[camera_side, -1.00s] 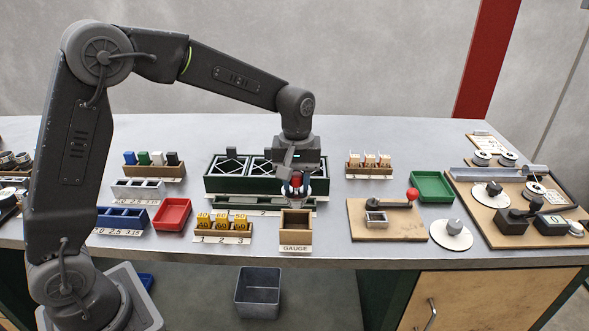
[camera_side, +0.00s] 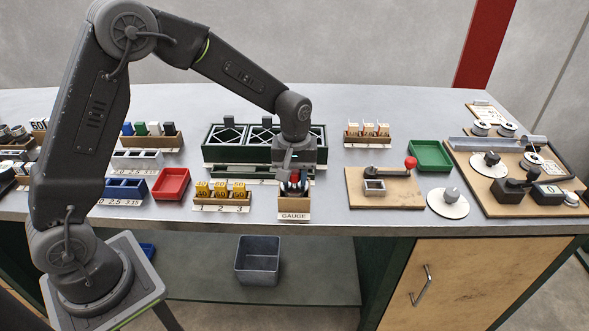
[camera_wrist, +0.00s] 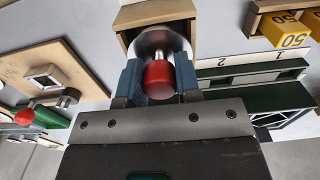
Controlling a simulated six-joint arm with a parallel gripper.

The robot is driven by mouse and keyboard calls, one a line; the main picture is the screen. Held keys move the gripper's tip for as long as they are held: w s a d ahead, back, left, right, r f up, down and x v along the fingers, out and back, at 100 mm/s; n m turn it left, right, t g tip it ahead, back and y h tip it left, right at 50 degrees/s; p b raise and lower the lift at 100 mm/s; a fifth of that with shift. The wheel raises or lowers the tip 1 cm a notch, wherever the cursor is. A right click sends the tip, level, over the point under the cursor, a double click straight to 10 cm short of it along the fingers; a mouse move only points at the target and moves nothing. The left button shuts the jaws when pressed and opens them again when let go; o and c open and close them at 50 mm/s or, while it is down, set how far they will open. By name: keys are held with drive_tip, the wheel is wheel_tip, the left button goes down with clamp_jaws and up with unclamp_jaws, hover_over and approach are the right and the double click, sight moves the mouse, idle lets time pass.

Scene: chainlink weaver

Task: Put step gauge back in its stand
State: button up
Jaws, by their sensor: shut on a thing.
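The step gauge shows a red knob (camera_wrist: 158,78) and a silver round body (camera_wrist: 160,42) in the wrist view. My gripper (camera_wrist: 160,82) is shut on it, with a blue finger on each side. The gauge's stand is an open wooden box (camera_side: 294,206) labelled GAUGE at the bench's front edge; it also shows in the wrist view (camera_wrist: 152,13). In the side view my gripper (camera_side: 293,187) is right at the stand's top opening. The gauge's lower end is hidden, so I cannot tell how deep it sits.
A rack of yellow blocks (camera_side: 221,192) stands just left of the stand. A dark green fixture (camera_side: 222,155) lies behind. A wooden board with a red-knobbed lever (camera_side: 384,188) is to the right. A red tray (camera_side: 170,184) stands further left.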

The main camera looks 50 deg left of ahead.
drive_tip(key=o, duration=1)
drive_tip(key=shift+c, duration=0.2)
wheel_tip(320, 180, up, 14)
idle(0.4)
drive_tip(key=s+r+m+t, duration=0.3)
drive_tip(key=s+r+m, duration=0.25)
drive_tip(key=s, duration=0.75)
drive_tip(key=s+f+m+t, duration=0.2)
drive_tip(key=s+m, duration=0.1)
drive_tip(key=s, duration=0.8)
drive_tip(key=shift+a+t, duration=0.2)
drive_tip(key=shift+t, duration=0.1)
